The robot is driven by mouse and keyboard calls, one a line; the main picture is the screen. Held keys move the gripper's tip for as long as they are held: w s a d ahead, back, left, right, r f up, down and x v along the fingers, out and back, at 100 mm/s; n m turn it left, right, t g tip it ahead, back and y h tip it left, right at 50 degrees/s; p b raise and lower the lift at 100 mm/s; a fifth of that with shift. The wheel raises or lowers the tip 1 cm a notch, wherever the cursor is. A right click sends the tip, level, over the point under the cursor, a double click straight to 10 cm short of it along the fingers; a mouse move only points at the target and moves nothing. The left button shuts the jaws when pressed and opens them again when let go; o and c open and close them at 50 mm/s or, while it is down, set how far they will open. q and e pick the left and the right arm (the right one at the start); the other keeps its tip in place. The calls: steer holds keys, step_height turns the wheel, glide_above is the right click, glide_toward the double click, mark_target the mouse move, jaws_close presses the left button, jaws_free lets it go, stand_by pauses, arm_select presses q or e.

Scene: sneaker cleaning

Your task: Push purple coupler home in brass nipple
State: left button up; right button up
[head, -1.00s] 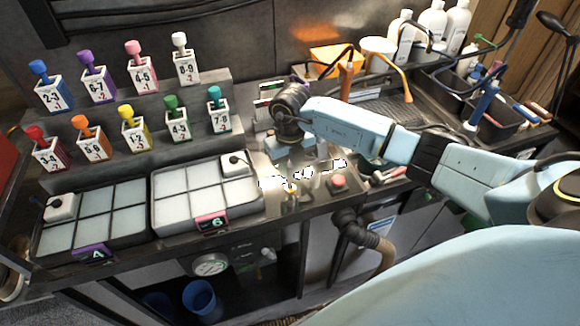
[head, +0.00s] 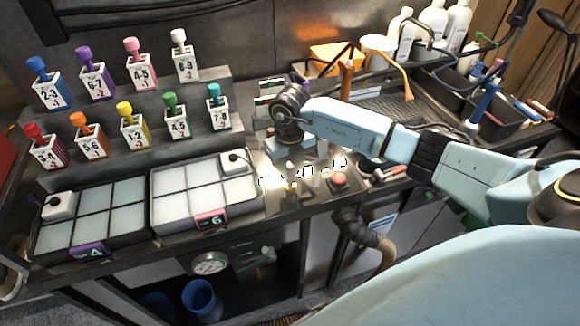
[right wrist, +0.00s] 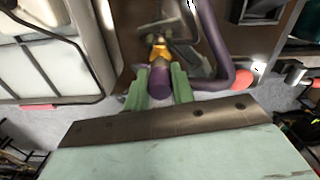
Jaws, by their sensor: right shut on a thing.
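My right gripper (right wrist: 160,88) shows in the right wrist view with its two green fingers shut on the purple coupler (right wrist: 160,82). The brass nipple (right wrist: 159,50) is directly beyond the coupler, roughly in line with it. They look close or touching; I cannot tell how deep the coupler sits. In the head view the brass nipple (head: 291,187) stands near the bench's front edge, below my right wrist. Glare and the wrist hide the coupler and fingertips there. My left gripper is in neither view.
A purple hose (right wrist: 215,45) curves close by on the right. A red button (head: 339,180) is right of the nipple. The tray marked 6 (head: 208,228) is to the left. Numbered bottles stand on steps behind the trays.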

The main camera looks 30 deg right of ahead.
mark_target(290, 165)
steer(key=shift+f+b, duration=0.95)
steer(key=shift+f, duration=0.35)
steer(key=o, duration=1)
steer(key=shift+r, duration=0.1)
step_height(290, 165, up, 13)
steer(key=shift+r+b, duration=0.2)
steer(key=shift+b, duration=0.25)
